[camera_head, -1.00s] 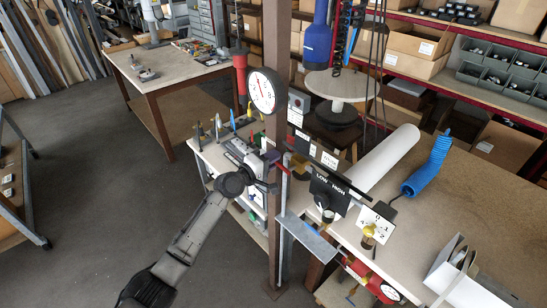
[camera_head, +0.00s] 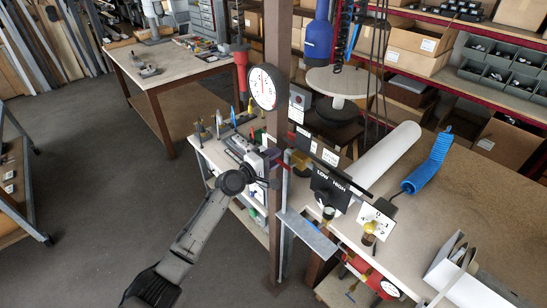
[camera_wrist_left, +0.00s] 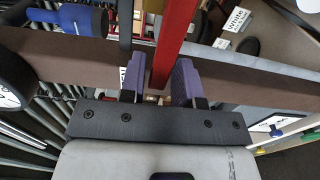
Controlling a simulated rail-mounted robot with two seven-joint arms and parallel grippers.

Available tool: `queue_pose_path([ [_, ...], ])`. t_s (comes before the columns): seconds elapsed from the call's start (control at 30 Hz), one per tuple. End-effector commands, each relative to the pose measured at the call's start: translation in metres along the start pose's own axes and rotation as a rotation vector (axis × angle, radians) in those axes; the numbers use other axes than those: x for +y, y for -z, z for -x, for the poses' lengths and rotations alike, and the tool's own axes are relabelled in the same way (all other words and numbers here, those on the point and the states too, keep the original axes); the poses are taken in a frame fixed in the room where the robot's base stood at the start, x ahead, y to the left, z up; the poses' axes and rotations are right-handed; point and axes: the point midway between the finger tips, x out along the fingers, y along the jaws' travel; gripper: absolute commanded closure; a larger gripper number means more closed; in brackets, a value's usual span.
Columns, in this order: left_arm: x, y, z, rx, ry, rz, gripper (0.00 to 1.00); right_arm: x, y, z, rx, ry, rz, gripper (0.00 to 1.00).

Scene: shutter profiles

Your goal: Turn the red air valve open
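The red valve lever (camera_wrist_left: 176,35) runs as a red bar down between the purple fingers of my left gripper (camera_wrist_left: 159,82) in the left wrist view. Narrow gaps show beside the bar, so the fingers are around it and do not look closed on it. In the head view my left gripper (camera_head: 274,158) is at the brown post, level with the brass valve body (camera_head: 301,160), where the lever is mostly hidden by the fingers. My right gripper is not in view.
A round pressure gauge (camera_head: 263,87) sits on the brown post (camera_head: 277,40) just above the gripper. A black LOW/HIGH selector panel (camera_head: 330,190) and a grey metal bracket (camera_head: 307,233) stand close on the right. The workbench (camera_head: 480,205) lies beyond, with open floor at left.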

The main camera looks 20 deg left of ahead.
Motion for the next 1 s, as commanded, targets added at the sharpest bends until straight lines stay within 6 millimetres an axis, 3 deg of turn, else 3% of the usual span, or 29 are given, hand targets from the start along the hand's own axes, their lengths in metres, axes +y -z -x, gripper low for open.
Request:
queue_pose_path([
  [0.13, 0.0, 0.0, 0.0, 0.0, 0.0, -0.001, 0.57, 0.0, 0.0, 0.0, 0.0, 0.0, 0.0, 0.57],
  [0.47, 0.0, 0.0, 0.006, 0.0, 0.0, -0.003, 0.57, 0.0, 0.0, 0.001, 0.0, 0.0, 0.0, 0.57],
  [1.0, -0.001, 0.0, 0.102, 0.001, 0.001, -0.003, 0.57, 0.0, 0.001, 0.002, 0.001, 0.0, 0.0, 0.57],
])
